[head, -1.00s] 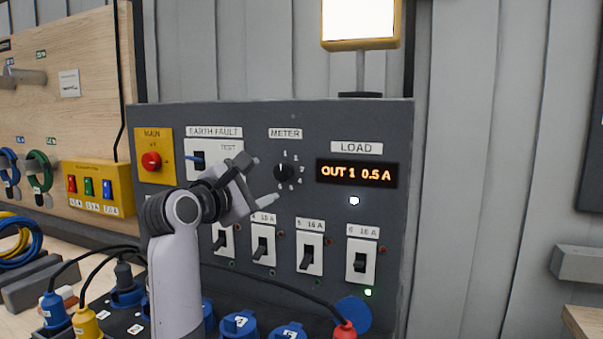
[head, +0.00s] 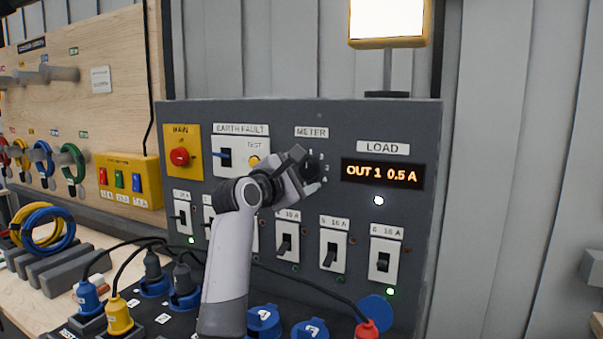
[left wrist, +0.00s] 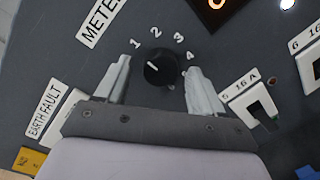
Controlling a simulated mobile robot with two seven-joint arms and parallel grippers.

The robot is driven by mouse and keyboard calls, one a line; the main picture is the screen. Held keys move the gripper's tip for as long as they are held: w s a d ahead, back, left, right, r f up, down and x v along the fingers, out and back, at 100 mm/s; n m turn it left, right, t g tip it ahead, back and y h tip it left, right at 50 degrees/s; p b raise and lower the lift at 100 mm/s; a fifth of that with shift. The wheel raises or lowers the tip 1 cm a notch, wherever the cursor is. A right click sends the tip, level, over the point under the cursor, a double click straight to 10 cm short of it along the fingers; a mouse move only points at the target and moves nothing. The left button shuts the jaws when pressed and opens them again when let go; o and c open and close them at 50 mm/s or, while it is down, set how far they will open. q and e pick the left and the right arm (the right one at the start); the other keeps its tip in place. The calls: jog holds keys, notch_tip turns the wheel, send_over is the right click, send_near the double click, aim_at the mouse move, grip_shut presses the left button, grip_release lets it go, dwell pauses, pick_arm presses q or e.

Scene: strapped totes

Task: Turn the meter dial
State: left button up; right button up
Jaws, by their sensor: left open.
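The meter dial (head: 313,166) is a round black knob on the grey panel, under the METER label (head: 311,132). In the left wrist view the dial (left wrist: 161,70) shows whole, with the numbers 1 to 4 around it and its white mark towards the 1 side. My left gripper (head: 306,170) is open at the dial, one finger above and one below in the head view. In the left wrist view the fingertips (left wrist: 163,67) lie on either side of the knob, with gaps; contact is not visible. The load display (head: 382,174) reads OUT 1 0.5 A. My right gripper is not in view.
Several breaker switches (head: 333,254) line the panel below the dial. The earth fault switch (head: 226,157) and red main button (head: 180,157) are to the left. Plugs and black cables, including a yellow plug (head: 118,315), crowd the bench below. A lamp (head: 389,20) stands above.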

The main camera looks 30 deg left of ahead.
pick_arm(q)
jog(key=c, duration=1.1)
jog(key=shift+o, duration=0.2)
